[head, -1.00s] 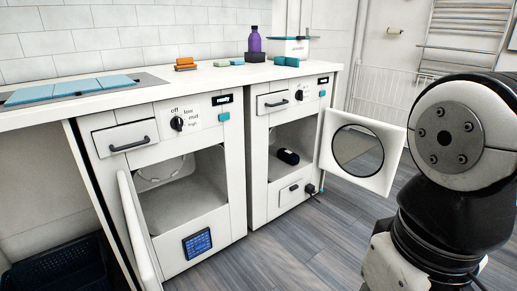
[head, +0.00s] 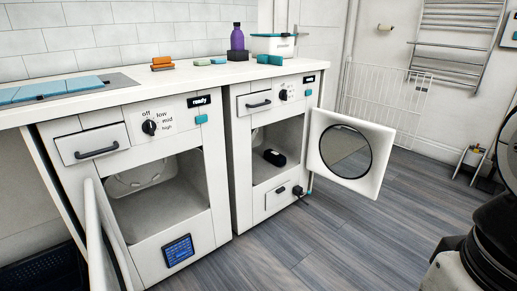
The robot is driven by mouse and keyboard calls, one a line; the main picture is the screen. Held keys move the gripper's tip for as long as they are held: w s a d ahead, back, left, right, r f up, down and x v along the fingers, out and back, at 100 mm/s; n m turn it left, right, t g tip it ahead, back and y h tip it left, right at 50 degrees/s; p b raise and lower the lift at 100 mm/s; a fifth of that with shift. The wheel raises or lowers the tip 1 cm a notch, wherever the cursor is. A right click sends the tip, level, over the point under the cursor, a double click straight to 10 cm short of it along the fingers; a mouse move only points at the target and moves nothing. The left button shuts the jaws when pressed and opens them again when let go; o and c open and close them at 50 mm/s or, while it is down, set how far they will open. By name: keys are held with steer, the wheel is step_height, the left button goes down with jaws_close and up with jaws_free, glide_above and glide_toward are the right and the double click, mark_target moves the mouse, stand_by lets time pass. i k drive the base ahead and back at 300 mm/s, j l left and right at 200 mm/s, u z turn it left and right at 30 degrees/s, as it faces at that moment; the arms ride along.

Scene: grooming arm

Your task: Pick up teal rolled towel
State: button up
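I cannot make out a clearly rolled teal towel. A small teal item (head: 270,59) lies on the counter in front of the white box, and it is too small to tell whether it is a rolled towel. Flat teal pieces (head: 62,88) lie side by side on a grey panel at the counter's left end. A smaller teal item (head: 218,61) lies near the middle of the counter. My gripper is out of view; only part of my arm shows at the right edge.
The counter (head: 125,76) stands over two white machines, with their doors open. The right machine's door (head: 382,160) sticks out over the floor. A black object (head: 275,157) lies inside that machine. A purple bottle (head: 237,38) and orange blocks (head: 163,64) stand on the counter. The middle floor is clear.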

mark_target(276, 158)
steer(key=i+l+u, duration=0.15)
steer(key=i, duration=0.3)
steer(key=i+l+u, duration=0.1)
steer(key=i, duration=0.35)
steer(key=i+l+u, duration=0.15)
steer(key=i+l, duration=0.2)
steer(key=i+l+u, duration=0.15)
steer(key=i+l, duration=0.15)
steer(key=i, duration=0.25)
